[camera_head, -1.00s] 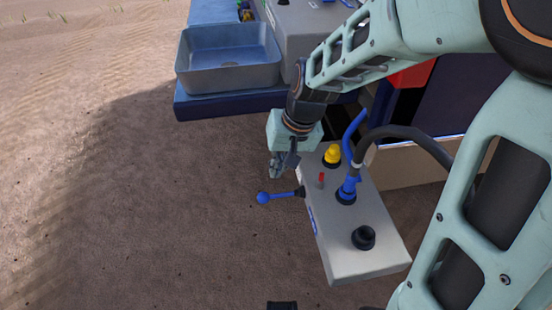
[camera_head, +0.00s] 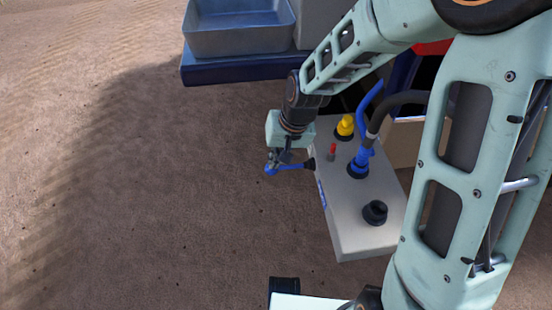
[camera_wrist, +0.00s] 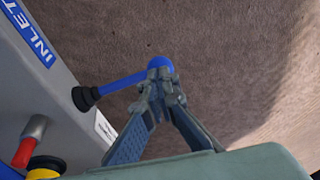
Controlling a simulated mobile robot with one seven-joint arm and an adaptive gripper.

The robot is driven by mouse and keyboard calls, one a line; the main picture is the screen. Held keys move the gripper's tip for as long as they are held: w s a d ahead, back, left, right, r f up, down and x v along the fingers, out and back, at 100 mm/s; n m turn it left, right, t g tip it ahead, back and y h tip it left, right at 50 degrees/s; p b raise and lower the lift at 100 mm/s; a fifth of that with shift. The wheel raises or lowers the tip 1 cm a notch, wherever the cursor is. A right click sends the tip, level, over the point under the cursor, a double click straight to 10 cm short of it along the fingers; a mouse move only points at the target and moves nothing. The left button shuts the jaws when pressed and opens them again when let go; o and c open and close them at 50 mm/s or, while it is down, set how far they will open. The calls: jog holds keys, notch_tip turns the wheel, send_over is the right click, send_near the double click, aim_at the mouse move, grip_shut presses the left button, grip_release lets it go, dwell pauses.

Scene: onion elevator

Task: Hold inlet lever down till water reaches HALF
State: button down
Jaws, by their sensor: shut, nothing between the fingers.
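The inlet lever (camera_head: 292,167) is a blue rod with a ball end, sticking out sideways from a black boot on the side of a grey box (camera_head: 345,220). In the wrist view the lever (camera_wrist: 125,81) lies beside a blue INLET label (camera_wrist: 28,36), its ball just beyond my fingertips. My gripper (camera_head: 272,164) is shut and empty, its tips at the ball end. In the wrist view my gripper (camera_wrist: 160,97) overlaps the ball's near edge; I cannot tell whether it touches. No water level or HALF mark is visible.
The box top carries a yellow knob (camera_head: 345,126), a small red toggle (camera_head: 332,151), a blue hose fitting (camera_head: 359,167) and a black socket (camera_head: 375,212). A grey basin (camera_head: 238,28) on a blue ledge stands at the back. Bare ground left of the lever is free.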

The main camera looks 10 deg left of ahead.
aim_at(273, 171)
jog(key=shift+s+a+f+h+b, duration=0.1)
jog(key=shift+a+f+h+b, duration=0.1)
jog(key=shift+f+h+b, duration=0.55)
jog(key=shift+a+b, duration=0.1)
jog(key=shift+b, duration=0.4)
jog(key=shift+s+a+f+b, duration=0.1)
jog(key=shift+a+f+b, duration=0.1)
jog(key=shift+f+b, duration=1.25)
jog(key=shift+f, duration=1.15)
jog(key=shift+d+f, duration=0.1)
jog(key=shift+d, duration=0.1)
dwell(1.4)
jog(key=shift+a+r+p, duration=0.1)
jog(key=shift+r+p, duration=0.2)
jog(key=shift+r, duration=0.2)
jog(key=s+a+r+p, duration=0.1)
jog(key=a+r+p, duration=0.1)
jog(key=r, duration=0.4)
jog(key=s+a+r+p, duration=0.1)
jog(key=s+r+p, duration=0.1)
jog(key=r, duration=0.4)
jog(key=shift+s+a+r+p, duration=0.15)
jog(key=shift+s+a+p, duration=0.2)
jog(key=shift+p, duration=0.3)
